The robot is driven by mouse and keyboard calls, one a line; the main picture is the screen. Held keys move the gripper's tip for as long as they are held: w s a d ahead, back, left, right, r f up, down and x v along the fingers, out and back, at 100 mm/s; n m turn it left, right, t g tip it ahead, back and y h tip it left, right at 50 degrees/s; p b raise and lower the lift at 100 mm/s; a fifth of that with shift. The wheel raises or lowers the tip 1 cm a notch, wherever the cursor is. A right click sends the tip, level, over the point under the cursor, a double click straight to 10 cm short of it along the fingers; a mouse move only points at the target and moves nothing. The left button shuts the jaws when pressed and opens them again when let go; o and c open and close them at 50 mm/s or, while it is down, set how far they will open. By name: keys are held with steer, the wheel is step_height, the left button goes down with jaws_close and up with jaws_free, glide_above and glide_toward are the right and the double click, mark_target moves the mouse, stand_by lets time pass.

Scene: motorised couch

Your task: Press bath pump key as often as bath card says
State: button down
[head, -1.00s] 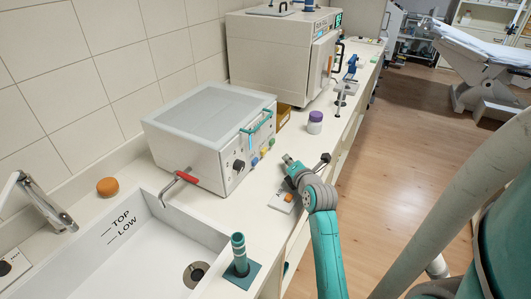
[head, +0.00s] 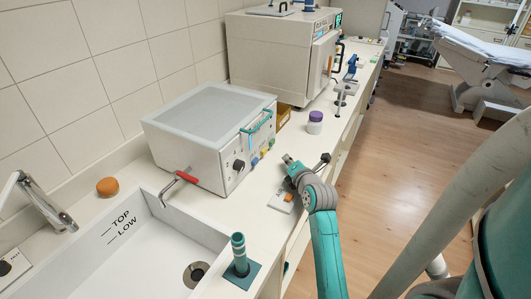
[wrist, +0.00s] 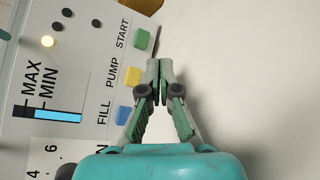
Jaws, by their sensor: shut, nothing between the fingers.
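The bath (head: 210,110) is a white box with a grey lid on the counter in the head view. In the wrist view its panel has a green START key (wrist: 143,39), a yellow PUMP key (wrist: 132,78) and a blue FILL key (wrist: 123,115). The level gauge (wrist: 58,112) shows blue beside MAX and MIN; the blue top is near MIN. I cannot make out a bath card.
A sink (head: 140,250) with TOP and LOW marks is in front of the bath. A teal-handled peg (head: 239,255) stands at its right edge. A purple-capped jar (head: 315,122) and a larger white machine (head: 275,60) are behind.

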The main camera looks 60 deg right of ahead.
mark_target(274, 164)
stand_by(0.3)
steer(key=shift+s+d, duration=0.15)
steer(key=shift+s, duration=1.8)
steer(key=shift+w, duration=0.15)
steer(key=shift+w+a, duration=0.2)
steer(key=shift+w, duration=1.95)
steer(key=shift+w+a, duration=0.15)
steer(key=shift+w, duration=2)
steer(key=shift+w, duration=0.2)
steer(key=shift+w, duration=0.25)
